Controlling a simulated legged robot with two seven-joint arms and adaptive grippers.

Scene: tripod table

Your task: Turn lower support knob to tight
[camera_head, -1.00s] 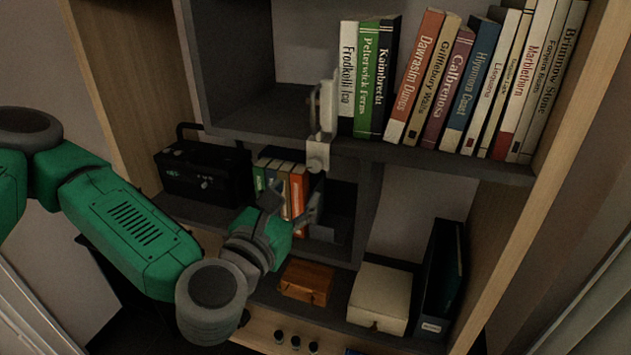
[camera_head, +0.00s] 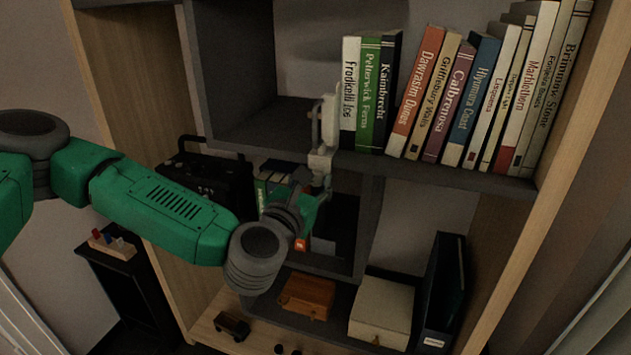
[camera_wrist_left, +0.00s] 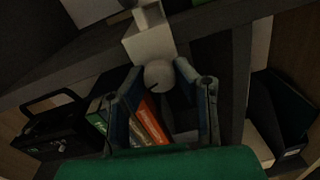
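A pale bracket (camera_head: 329,122) is fixed at the front edge of the upper shelf, left of the white book, with a block-like lower part. In the left wrist view the block (camera_wrist_left: 149,42) has a round grey knob (camera_wrist_left: 158,75) with a dark line on it under its lower end. My left gripper (camera_head: 318,186) is just below the bracket. In the wrist view its two fingers (camera_wrist_left: 160,88) stand apart on either side of the knob, with gaps, so it looks open. The knob itself is hard to make out in the head view. My right gripper is in no view.
Upright books (camera_head: 431,92) fill the upper shelf to the right. A black radio-like box (camera_head: 207,178) and small books sit behind my left arm. A wooden box (camera_head: 307,294), a cream box (camera_head: 382,308) and a dark binder (camera_head: 444,290) stand below.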

